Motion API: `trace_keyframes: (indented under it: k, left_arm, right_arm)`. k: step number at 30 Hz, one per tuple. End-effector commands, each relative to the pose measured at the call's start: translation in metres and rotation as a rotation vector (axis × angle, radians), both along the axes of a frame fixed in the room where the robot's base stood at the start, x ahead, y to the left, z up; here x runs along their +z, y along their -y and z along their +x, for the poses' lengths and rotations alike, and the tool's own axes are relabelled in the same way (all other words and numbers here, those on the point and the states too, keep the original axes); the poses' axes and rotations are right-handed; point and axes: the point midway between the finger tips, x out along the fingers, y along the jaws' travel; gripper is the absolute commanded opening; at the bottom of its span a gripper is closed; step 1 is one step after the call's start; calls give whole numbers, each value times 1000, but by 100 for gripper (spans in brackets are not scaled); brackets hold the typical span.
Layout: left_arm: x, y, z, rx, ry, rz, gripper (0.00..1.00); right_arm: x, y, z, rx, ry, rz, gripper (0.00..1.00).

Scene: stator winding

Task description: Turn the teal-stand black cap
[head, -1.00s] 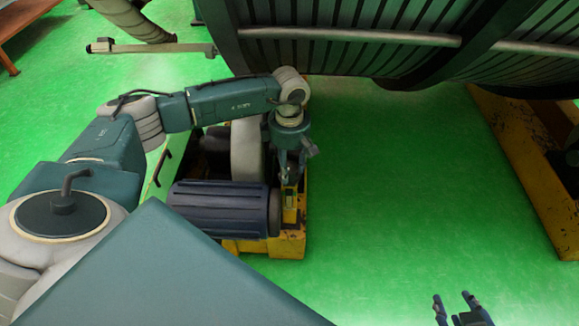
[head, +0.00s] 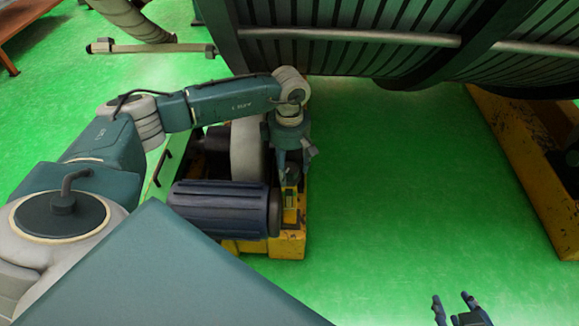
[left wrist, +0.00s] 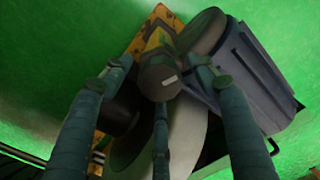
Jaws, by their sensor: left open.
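The black cap (left wrist: 160,80) is a dark round disc with a small pale mark, in the middle of the left wrist view. My left gripper (left wrist: 160,76) is open, with its fingers spread around the cap on several sides. Gaps show between the cap and the left and right fingers; I cannot tell whether the lower finger touches it. In the head view my left gripper (head: 291,166) points down over the yellow machine's right side, mostly hiding the cap and its stand. My right gripper (head: 456,308) is open and empty at the bottom right, over the floor.
A ribbed blue-grey motor (head: 218,207) and a pale wheel (head: 246,150) sit on the yellow base (head: 285,246) beside the gripper. A large ribbed cylinder (head: 350,55) hangs over the back. A yellow beam (head: 525,165) lies at right. Green floor between is clear.

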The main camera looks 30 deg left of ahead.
Motion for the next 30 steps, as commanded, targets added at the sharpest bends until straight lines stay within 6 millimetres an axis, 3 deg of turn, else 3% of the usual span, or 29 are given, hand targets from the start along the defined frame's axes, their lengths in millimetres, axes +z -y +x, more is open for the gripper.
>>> trace_keyframes:
  k: [5,12,18,30]
  left_arm:
    - [23,0,2,0,6,0,58]
    - [75,0,2,-1,5,-1,58]
    - [107,0,1,1,3,0,58]
    - [119,0,0,0,0,0,58]
  right_arm:
    - [2,0,2,-1,5,0,40]
    - [2,0,2,-1,7,1,40]
    - [3,0,2,-1,8,1,40]
    - [3,0,3,0,8,0,40]
